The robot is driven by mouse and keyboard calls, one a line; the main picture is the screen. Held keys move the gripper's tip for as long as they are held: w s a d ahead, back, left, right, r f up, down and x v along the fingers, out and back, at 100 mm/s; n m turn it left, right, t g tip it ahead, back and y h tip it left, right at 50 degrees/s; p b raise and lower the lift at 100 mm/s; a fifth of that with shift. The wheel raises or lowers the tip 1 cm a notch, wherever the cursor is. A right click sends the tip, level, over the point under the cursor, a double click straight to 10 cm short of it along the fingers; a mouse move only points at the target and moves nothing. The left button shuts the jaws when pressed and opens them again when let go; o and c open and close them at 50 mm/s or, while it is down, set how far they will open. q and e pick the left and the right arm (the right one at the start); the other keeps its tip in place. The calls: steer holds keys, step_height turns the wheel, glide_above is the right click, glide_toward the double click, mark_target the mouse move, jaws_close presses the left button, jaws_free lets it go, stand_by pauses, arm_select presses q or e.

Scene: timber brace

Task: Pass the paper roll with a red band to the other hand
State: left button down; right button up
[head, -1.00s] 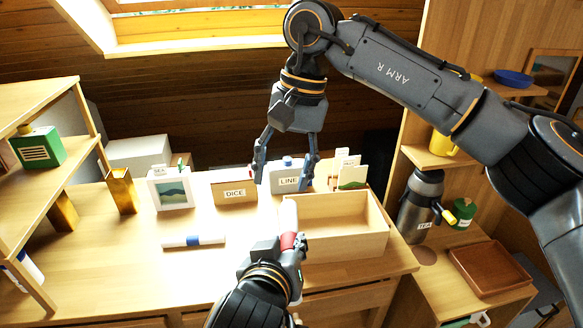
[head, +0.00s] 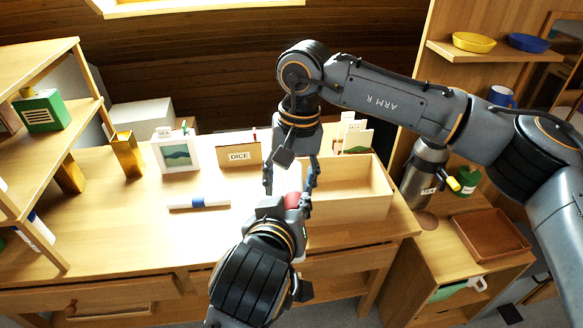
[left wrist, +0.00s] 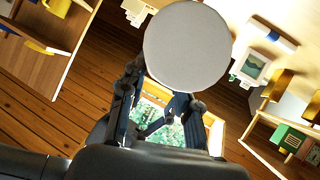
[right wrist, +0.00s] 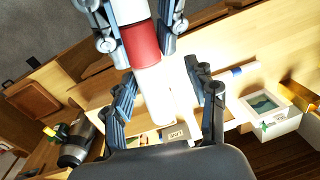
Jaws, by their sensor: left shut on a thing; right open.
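The paper roll with a red band is held in my left gripper (head: 280,212); its red band (head: 293,200) shows between the hands in the head view. In the right wrist view the red band (right wrist: 142,45) lies by the left gripper's fingers, and the white end of the roll points toward my right gripper (right wrist: 168,92). My right gripper is open, with one finger on each side of that white end; I cannot tell whether they touch it. In the left wrist view the roll's round white end (left wrist: 187,46) hides much of the scene.
A second roll with a blue band (head: 198,203) lies on the table. An open wooden box (head: 345,212) stands right beside the hands. The DICE box (head: 239,155) and a picture frame (head: 175,151) stand behind. A flask (head: 425,172) is at the right.

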steer(key=shift+f, duration=0.1)
steer(key=shift+a, duration=0.1)
jaws_close()
arm_select(q)
steer(key=c, duration=1)
jaws_free()
steer(key=shift+d, duration=0.15)
arm_select(e)
steer(key=shift+s, duration=0.1)
arm_select(q)
steer(key=shift+o, duration=0.5)
